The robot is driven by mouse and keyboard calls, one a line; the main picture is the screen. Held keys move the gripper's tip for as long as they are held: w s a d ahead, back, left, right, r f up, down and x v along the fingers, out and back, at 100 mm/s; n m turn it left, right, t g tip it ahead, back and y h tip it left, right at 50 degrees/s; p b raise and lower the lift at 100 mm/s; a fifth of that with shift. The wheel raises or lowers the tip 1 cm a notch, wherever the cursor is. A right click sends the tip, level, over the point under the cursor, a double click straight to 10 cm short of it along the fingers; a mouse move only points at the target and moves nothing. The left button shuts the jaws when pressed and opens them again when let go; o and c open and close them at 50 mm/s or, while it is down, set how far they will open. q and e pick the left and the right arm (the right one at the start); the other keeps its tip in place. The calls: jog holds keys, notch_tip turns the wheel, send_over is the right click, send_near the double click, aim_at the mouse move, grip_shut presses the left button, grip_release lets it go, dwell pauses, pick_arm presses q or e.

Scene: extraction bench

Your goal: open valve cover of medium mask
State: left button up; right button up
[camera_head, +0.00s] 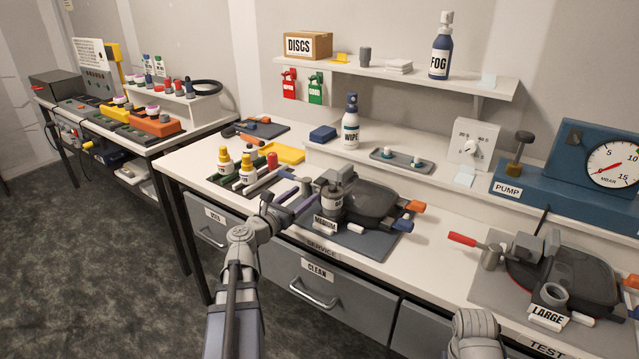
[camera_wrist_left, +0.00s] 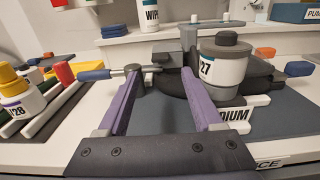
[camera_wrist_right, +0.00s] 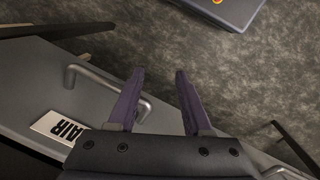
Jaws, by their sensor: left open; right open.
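The medium mask (camera_head: 375,200) lies dark on a grey mat, behind a label reading MEDIUM (camera_head: 325,222). A white canister with a dark cap (camera_head: 332,197) is at its near left side; it shows large in the left wrist view (camera_wrist_left: 222,68). A blue-handled rod (camera_wrist_left: 95,74) points toward the mask from the left. My left gripper (camera_wrist_left: 163,74) is open and empty, just in front of the mask, its right finger close to the canister. My right gripper (camera_wrist_right: 160,75) is open and empty above drawers and floor.
Bottles (camera_head: 224,160) stand in a rack left of the mask. The large mask (camera_head: 565,275) and blue pump (camera_head: 575,165) are at right. A small tray (camera_head: 402,161) and wipe bottle (camera_head: 350,125) stand behind. Drawer handles (camera_head: 312,293) stick out in front.

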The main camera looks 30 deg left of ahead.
aim_at(317, 184)
pick_arm(q)
jog(key=w, duration=0.7)
jog(key=shift+w+d, duration=0.3)
jog(key=shift+w, duration=0.05)
grip_shut()
dwell(1.1)
